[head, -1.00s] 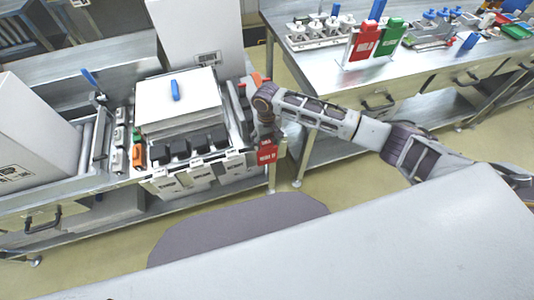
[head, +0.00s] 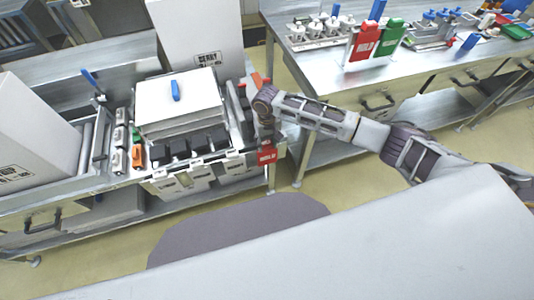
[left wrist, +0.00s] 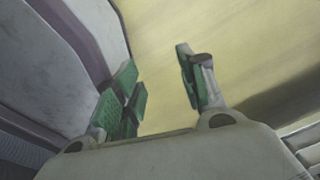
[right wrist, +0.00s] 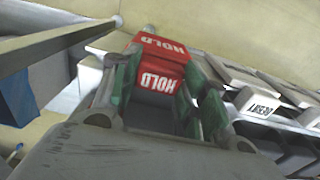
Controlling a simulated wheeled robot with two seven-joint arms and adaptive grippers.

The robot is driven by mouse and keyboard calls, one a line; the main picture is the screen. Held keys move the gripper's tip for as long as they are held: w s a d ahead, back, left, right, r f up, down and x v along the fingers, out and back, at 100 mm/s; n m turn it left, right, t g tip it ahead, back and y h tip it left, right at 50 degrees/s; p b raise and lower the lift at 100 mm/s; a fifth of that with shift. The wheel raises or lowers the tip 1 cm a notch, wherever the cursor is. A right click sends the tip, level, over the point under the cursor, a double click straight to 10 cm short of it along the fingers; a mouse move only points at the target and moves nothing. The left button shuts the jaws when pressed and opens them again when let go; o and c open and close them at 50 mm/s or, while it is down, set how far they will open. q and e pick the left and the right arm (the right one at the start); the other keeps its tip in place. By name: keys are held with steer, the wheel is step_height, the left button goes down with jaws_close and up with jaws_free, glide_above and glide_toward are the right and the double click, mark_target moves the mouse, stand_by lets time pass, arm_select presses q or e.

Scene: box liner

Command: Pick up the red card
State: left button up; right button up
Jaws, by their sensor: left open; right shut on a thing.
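A red card (head: 267,157) printed HOLD hangs below my right gripper (head: 268,140), beside the right end of the box machine. In the right wrist view, my right gripper (right wrist: 158,95) is shut on the red card (right wrist: 160,52), with its green-padded fingers on either side. Another red card (head: 364,43) stands upright in a holder on the right table, next to a green card (head: 390,38). My left gripper (left wrist: 160,85) is open and empty over bare floor in the left wrist view. It is not visible in the head view.
The box machine (head: 180,105) holds a stack of white sheets with a blue handle on top. White cartons stand left (head: 35,130) and behind (head: 200,30). The right table (head: 330,65) carries several fixtures. Yellowish floor lies between the benches.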

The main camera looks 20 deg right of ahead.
arm_select(q)
steer(key=shift+d, duration=0.3)
steer(key=shift+a, duration=0.2)
arm_select(e)
steer(key=shift+r, duration=0.2)
